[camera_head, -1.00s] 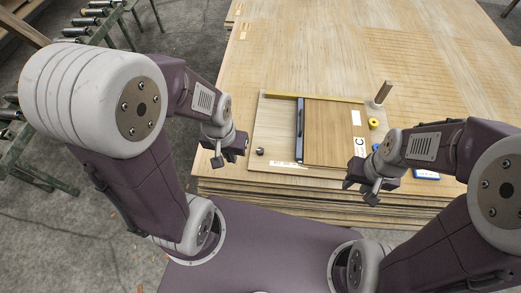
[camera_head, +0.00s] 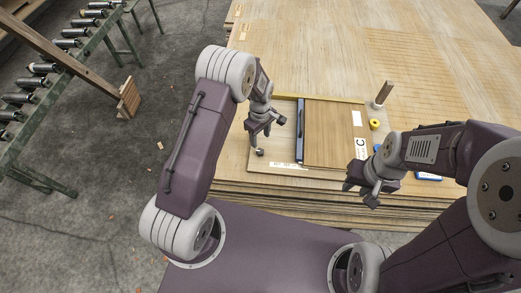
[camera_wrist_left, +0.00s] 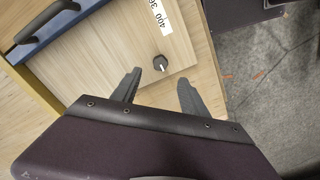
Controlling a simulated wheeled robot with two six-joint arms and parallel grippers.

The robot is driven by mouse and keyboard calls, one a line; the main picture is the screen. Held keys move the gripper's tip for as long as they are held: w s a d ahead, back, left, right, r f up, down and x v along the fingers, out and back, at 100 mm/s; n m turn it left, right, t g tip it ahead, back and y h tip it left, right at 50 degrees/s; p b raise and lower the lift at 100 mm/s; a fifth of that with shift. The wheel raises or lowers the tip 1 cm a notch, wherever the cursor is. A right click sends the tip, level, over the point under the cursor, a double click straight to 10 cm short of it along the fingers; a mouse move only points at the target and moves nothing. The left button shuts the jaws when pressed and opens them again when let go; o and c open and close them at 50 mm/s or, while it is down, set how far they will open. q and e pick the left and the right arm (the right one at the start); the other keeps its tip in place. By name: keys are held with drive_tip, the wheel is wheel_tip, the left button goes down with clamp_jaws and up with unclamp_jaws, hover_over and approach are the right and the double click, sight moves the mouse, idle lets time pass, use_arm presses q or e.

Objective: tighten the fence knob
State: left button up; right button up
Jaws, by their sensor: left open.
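The fence knob (camera_head: 259,152) is a small dark round knob at the front left corner of the jig board (camera_head: 285,170). In the left wrist view the dark knob (camera_wrist_left: 160,63) shows a light pointer mark and sits just beyond the fingertips. My left gripper (camera_head: 261,138) is open and empty, close to the knob but apart from it; its two fingers (camera_wrist_left: 158,85) show in the left wrist view. The dark blue fence (camera_head: 300,130) lies along the left side of a brown veneer stack (camera_head: 335,135). My right gripper (camera_head: 368,192) hangs over the front edge; its jaw opening is unclear.
A yellow strip (camera_head: 345,100) runs along the board's back. A wooden peg (camera_head: 383,93) and a yellow round thing (camera_head: 374,124) stand at the right. A white label (camera_wrist_left: 159,15) lies near the knob. A roller conveyor (camera_head: 60,65) stands at the far left.

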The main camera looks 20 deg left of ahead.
sight(261, 151)
use_arm(q)
drive_tip(key=shift+s+f, duration=0.15)
drive_tip(key=shift+f, duration=0.15)
wheel_tip(261, 151, down, 8)
drive_tip(key=shift+f, duration=0.25)
clamp_jaws()
